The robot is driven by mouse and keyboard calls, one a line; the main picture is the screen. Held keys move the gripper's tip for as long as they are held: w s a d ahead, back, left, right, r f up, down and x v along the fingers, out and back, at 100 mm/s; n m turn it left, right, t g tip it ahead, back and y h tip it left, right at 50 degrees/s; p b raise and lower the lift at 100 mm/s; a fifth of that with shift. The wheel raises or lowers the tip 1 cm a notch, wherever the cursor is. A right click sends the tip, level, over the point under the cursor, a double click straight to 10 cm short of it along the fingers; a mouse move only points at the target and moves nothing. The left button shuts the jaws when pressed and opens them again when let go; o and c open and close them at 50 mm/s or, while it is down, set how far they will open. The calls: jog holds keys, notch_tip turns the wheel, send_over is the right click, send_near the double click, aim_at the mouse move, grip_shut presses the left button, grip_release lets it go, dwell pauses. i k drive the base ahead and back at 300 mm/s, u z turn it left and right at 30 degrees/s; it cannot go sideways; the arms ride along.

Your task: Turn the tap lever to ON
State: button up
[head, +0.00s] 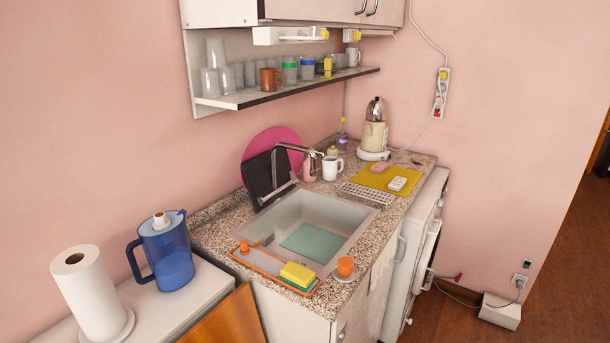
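A metal tap (293,148) stands at the back edge of the sink (348,216), in front of a black board and a pink round tray. Its thin neck rises and its spout reaches to the right over the back of the basin. The lever is too small to tell apart from the tap body, and I cannot tell its position or any ON mark. My gripper is not in view.
A black board (262,178) leans close behind the tap, and a white mug (332,168) stands to its right. An orange-rimmed tray (270,268) with a yellow sponge (298,273) lies at the front left of the sink. A shelf (290,88) with cups hangs above.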

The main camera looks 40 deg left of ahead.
aim_at(292, 173)
jog(key=i, duration=2.1)
jog(key=u, duration=3)
